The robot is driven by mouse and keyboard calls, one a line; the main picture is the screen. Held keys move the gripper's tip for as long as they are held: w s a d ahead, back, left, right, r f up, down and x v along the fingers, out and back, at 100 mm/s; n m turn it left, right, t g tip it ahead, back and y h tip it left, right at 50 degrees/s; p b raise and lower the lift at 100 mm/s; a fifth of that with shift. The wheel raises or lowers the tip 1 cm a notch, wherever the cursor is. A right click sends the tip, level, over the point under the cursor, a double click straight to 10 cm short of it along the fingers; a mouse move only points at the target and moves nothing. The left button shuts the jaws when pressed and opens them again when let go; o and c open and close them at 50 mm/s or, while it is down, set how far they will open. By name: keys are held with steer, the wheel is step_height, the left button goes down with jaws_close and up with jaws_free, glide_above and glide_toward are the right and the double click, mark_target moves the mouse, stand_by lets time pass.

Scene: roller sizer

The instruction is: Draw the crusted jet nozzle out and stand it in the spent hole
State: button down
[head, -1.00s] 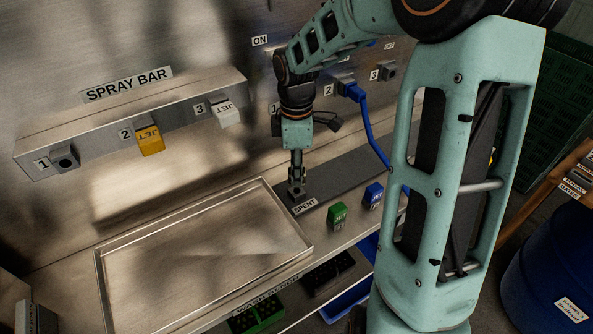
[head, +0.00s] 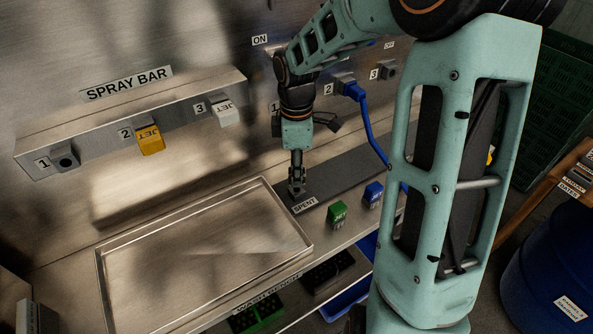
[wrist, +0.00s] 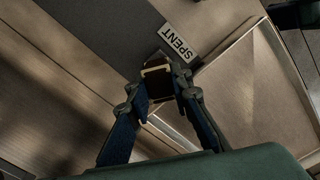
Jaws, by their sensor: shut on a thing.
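My gripper (head: 297,188) points straight down over the dark strip by the SPENT label (head: 305,205); the wrist view shows its fingers (wrist: 160,88) closed around a dark brown nozzle (wrist: 155,82) with a pale edge. The nozzle is close above or at the strip; whether it is seated in the spent hole cannot be told, as the hole is hidden. On the spray bar (head: 200,92), socket 1 (head: 65,160) is an empty dark opening, socket 2 holds a yellow jet (head: 150,140), and socket 3 holds a white jet (head: 225,112).
A green jet (head: 337,212) and a blue jet (head: 373,194) stand on the bench front, right of the SPENT label. A shallow, empty metal tray (head: 200,255) lies to the left. A blue hose (head: 368,125) hangs from the second wall fitting behind my arm.

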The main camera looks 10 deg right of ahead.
steer(key=shift+f+b, duration=0.75)
steer(key=shift+f, duration=0.65)
steer(key=c, duration=1.7)
jaws_free()
steer(key=shift+o, duration=0.2)
step_height(320, 180, up, 12)
steer(key=shift+r, duration=0.1)
